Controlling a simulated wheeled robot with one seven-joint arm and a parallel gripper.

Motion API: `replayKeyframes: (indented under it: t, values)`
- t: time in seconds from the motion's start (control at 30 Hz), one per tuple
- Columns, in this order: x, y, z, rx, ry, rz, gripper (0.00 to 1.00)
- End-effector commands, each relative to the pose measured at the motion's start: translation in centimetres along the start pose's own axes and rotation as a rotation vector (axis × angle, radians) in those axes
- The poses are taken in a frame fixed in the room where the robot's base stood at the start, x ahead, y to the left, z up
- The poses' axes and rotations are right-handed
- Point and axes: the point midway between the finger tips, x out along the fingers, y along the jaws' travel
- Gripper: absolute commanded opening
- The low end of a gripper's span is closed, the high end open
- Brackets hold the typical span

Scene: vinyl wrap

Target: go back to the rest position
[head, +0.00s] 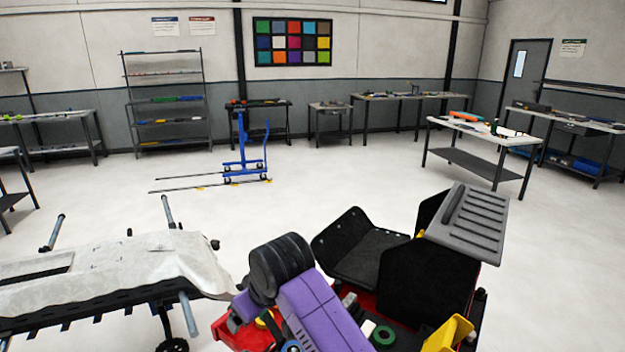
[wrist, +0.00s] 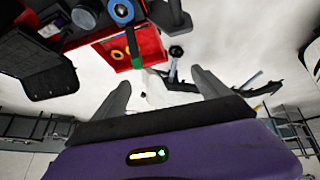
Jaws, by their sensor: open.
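My gripper (wrist: 160,87) shows in the wrist view, its two grey fingers spread apart with nothing held between them. Its purple and black body fills the bottom of that view. My purple arm (head: 310,305) is folded over the red cart in the head view; the fingers cannot be made out there. The red cart (wrist: 150,45) also shows in the wrist view, beyond the fingers, with a blue-centred roll (wrist: 121,10) on it. The wrist picture looks upside down.
A sheet-covered stand (head: 150,255) is close at the left. The red cart carries black bins (head: 425,275), a grey ribbed lid (head: 468,225) and a green tape roll (head: 383,336). A blue lift trolley (head: 243,160) stands farther back. The middle floor is clear; a white-topped table (head: 475,128) is at right.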

Motion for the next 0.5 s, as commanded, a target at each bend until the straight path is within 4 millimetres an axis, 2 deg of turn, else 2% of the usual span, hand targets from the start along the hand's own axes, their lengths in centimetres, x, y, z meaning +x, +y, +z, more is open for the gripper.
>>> replayKeyframes:
  t: [0.13, 0.27, 0.37, 0.5]
  values:
    - [1.1, -0.9, -0.8, 0.052, 0.194, 0.012, 0.86]
    - [1.6, -1.6, -0.1, 0.126, 0.377, 0.027, 0.86]
    - [1.6, -1.9, 1.6, 0.191, 0.507, 0.047, 0.86]
    - [0.8, -2.0, 5.0, 0.283, 0.660, 0.088, 0.86]
